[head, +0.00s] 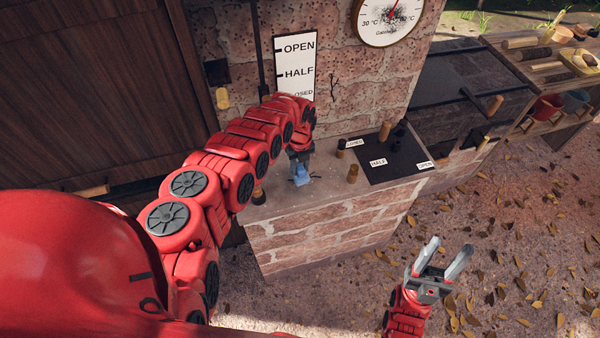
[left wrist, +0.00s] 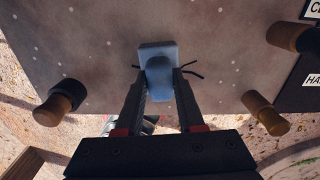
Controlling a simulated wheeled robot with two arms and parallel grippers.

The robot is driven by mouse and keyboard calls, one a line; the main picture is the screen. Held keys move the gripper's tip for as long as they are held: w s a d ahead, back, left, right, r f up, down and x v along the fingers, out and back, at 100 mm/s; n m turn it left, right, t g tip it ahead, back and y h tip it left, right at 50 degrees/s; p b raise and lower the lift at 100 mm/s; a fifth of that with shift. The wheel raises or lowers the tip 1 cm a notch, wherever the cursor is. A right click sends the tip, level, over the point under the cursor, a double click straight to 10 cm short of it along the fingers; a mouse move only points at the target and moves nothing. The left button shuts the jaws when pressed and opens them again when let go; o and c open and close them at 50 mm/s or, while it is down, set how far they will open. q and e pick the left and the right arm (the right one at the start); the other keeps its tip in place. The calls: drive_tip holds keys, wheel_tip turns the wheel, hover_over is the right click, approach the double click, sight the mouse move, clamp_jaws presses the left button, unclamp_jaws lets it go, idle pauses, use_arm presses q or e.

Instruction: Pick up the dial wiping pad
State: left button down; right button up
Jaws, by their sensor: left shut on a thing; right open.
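The dial wiping pad (left wrist: 158,54) is a small blue block with a raised, rounded grip. In the left wrist view it sits between the two fingers of my left gripper (left wrist: 160,92), which is shut on its grip. In the head view the blue pad (head: 301,178) shows at the counter top below my left gripper (head: 299,163). I cannot tell whether the pad touches the counter or is slightly above it. My right gripper (head: 442,262) is open and empty, over the leaf-strewn ground to the right of the counter.
The brick counter (head: 330,228) holds wooden knobs, one (head: 352,174) right of the pad, and a dark plate (head: 395,160) with labels. A dial gauge (head: 391,18) and an OPEN/HALF sign (head: 294,60) are on the wall. A shelf with pots (head: 548,108) stands far right.

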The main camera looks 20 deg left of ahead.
sight(300, 167)
idle(0.4)
use_arm(q)
drive_tip(key=shift+w+r, duration=0.15)
drive_tip(key=shift+r, duration=0.35)
drive_tip(key=shift+a+r+b, duration=0.1)
drive_tip(key=shift+r+b, duration=0.1)
drive_tip(key=shift+b, duration=0.1)
drive_tip(key=shift+s+r+b, duration=0.2)
drive_tip(key=shift+r+b, duration=0.35)
drive_tip(key=shift+r, duration=0.6)
drive_tip(key=s+d+r+p, duration=0.1)
drive_tip(key=s+d+p, duration=0.7)
drive_tip(key=s, duration=0.5)
drive_tip(key=shift+s+d+r+p, duration=0.2)
drive_tip(key=shift+s+p, duration=0.05)
drive_tip(key=shift+p, duration=0.5)
